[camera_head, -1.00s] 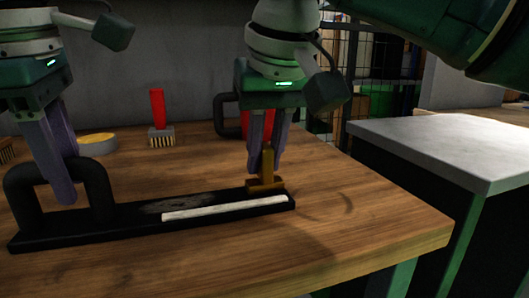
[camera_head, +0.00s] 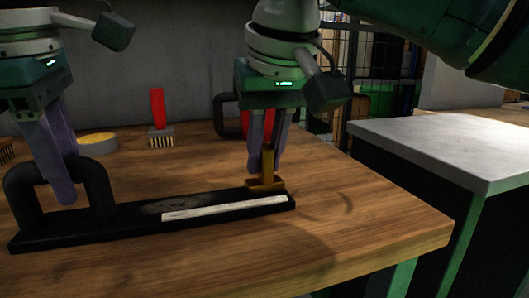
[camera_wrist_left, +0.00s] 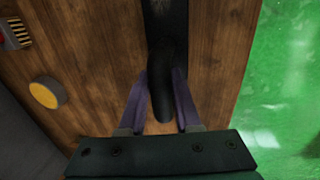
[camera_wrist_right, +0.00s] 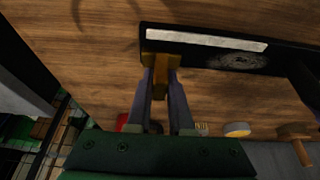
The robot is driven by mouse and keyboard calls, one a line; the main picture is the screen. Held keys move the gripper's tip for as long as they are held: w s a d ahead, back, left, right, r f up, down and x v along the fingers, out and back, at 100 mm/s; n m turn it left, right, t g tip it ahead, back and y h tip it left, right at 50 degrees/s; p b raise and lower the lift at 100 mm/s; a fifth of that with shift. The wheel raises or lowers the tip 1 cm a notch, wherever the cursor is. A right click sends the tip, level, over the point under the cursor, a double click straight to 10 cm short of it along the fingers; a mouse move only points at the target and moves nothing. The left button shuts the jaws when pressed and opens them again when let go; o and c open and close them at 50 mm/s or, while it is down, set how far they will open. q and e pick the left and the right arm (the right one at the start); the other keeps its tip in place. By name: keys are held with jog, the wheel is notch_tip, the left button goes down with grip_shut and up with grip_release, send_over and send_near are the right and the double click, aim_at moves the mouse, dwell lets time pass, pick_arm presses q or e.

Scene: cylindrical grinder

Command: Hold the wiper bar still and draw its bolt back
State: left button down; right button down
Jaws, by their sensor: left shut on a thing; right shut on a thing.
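The wiper bar (camera_head: 122,224) is a long black bar with a white strip, lying on the wooden bench. A black arched handle (camera_head: 98,190) rises from its left end. My left gripper (camera_head: 67,198) is shut on this handle, with a finger on each side in the left wrist view (camera_wrist_left: 160,80). The brass bolt (camera_head: 267,162) stands upright in a brass block at the bar's right end. My right gripper (camera_head: 265,172) is shut on the bolt from above; the right wrist view shows the brass block (camera_wrist_right: 160,60) just beyond the fingertips, which hide part of the post.
Behind the bar are a red-handled brush (camera_head: 158,110), a round yellow-topped tin (camera_head: 97,139) and another black handle with a red item (camera_head: 228,118). The bench is clear in front of the bar. A grey-topped cabinet (camera_head: 440,140) stands to the right.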

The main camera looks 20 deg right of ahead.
pick_arm(q)
jog(key=shift+d, duration=0.1)
pick_arm(e)
jog(key=shift+a, duration=2.8)
jog(key=c, duration=0.8)
grip_release()
jog(key=v, duration=1.2)
pick_arm(q)
jog(key=c, duration=0.5)
grip_release()
